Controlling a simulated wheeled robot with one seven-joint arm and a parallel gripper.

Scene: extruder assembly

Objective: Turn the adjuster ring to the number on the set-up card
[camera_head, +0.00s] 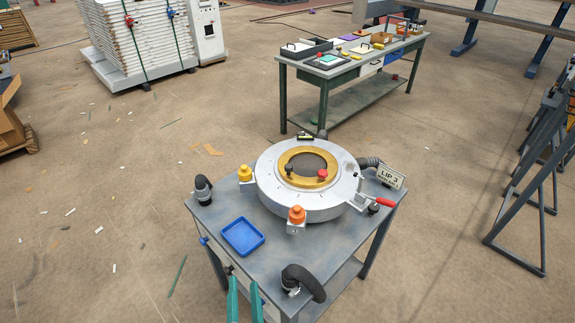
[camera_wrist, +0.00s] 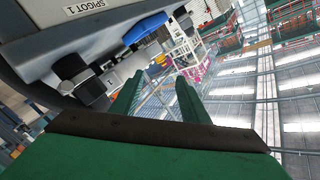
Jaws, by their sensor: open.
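A round grey die body (camera_head: 272,193) lies flat on a grey bench, with a brass-coloured ring (camera_head: 305,183) set in its top. The ring carries a red knob (camera_head: 322,174) and a dark knob (camera_head: 289,168). I cannot tell which ring is the adjuster; the scale marks are too small to read. A card or plate (camera_head: 391,177) at the right reads "LIP 3", with a smaller unreadable line below. My gripper (camera_head: 244,290) is open and empty at the bench's front edge, apart from the die. Its green fingers (camera_wrist: 158,90) stand apart in the wrist view.
A blue tray (camera_head: 242,237), black elbow piece (camera_head: 304,279), and yellow (camera_head: 245,173) and orange (camera_head: 296,214) fittings surround the die. A red-handled lever (camera_head: 384,202) sticks out right. Another bench (camera_head: 330,75) stands behind.

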